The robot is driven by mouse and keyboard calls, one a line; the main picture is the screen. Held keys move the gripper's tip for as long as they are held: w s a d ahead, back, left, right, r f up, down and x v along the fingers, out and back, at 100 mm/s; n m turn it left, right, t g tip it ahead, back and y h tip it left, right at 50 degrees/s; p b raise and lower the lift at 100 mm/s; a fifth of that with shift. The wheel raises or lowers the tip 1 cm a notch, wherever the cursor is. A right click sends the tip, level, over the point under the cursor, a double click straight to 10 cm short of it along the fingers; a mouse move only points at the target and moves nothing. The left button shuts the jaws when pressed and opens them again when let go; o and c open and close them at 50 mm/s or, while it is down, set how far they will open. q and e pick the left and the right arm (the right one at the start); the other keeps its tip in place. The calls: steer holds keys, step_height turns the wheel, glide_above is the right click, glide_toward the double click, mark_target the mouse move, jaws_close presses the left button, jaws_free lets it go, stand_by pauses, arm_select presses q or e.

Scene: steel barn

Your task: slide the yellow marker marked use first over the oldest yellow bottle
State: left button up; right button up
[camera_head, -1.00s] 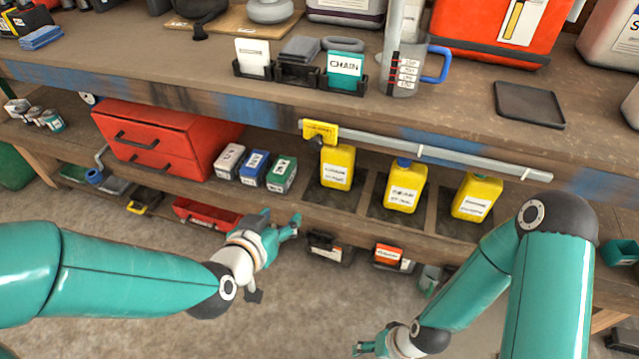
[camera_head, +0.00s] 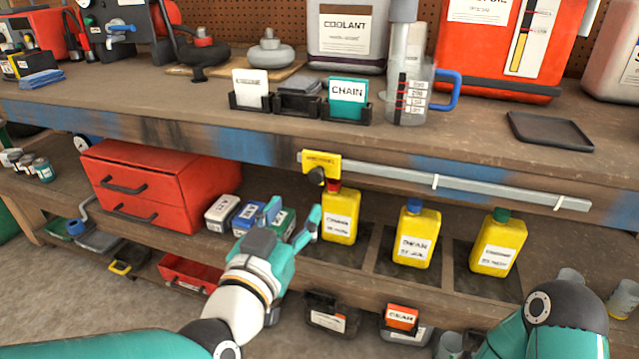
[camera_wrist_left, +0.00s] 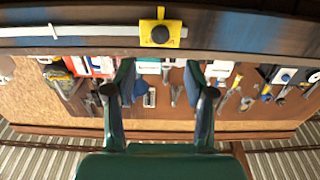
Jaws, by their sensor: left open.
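The yellow marker (camera_head: 321,164) hangs at the left end of a grey rail (camera_head: 450,185) on the bench's front edge, a dark knob below it; its lettering is too small to read. It also shows in the left wrist view (camera_wrist_left: 160,33), beyond my fingers. Below the rail stand three yellow bottles: red-capped (camera_head: 340,218) under the marker, blue-capped (camera_head: 416,238) in the middle, green-capped (camera_head: 497,245) at right. Their label dates are not legible. My left gripper (camera_head: 293,212) is open and empty, below and left of the marker, in front of the shelf. My right gripper is out of view.
Small labelled boxes (camera_head: 222,212) stand behind my left gripper, beside a red drawer unit (camera_head: 155,185). Above are a chain holder (camera_head: 347,98), a measuring jug (camera_head: 410,95) and a black tray (camera_head: 550,131). Bins (camera_head: 328,318) sit below. The rail right of the marker is clear.

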mark_target(315, 177)
arm_select(q)
steer(key=b+x, duration=0.1)
steer(key=x, duration=0.9)
steer(key=shift+f, duration=0.1)
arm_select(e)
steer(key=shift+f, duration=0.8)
